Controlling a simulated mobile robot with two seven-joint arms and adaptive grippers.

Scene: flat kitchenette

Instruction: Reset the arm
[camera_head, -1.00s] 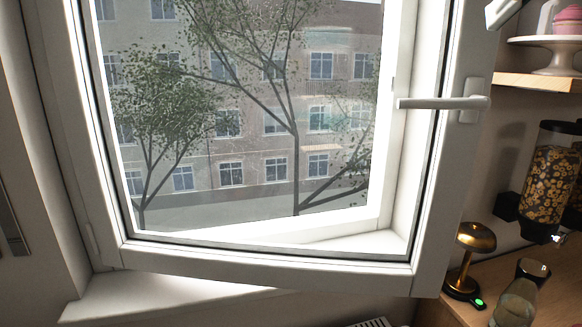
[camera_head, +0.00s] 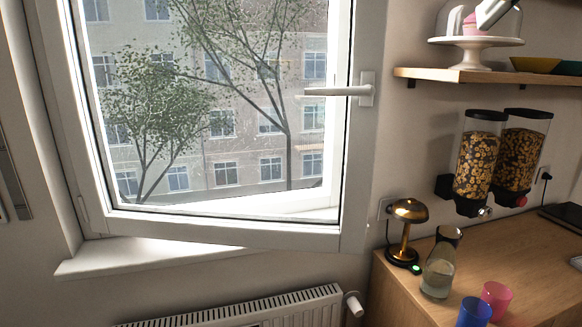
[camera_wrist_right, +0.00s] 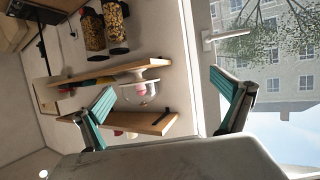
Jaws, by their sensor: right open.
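My right gripper (camera_wrist_right: 162,84) shows in the right wrist view with its two teal-padded fingers spread wide apart. Nothing is between them at the fingertips; shelves and the wall show behind. In the head view a small white piece, seemingly of my right arm, reaches in at the top right. My left gripper is in neither view. The white-framed window (camera_head: 225,229) fills the left of the head view, and its sash stands ajar. Its handle (camera_head: 338,91) points left, with no gripper on it. The handle also shows in the right wrist view (camera_wrist_right: 216,36), apart from the fingers.
A wooden shelf (camera_head: 490,78) holds a cake stand (camera_head: 474,42) and bowls. Two cereal dispensers (camera_head: 480,160) hang below. The counter (camera_head: 420,312) bears a gold lamp (camera_head: 408,211), a carafe (camera_head: 440,265), and blue (camera_head: 474,312) and pink (camera_head: 496,298) cups. A radiator (camera_head: 250,308) is under the window.

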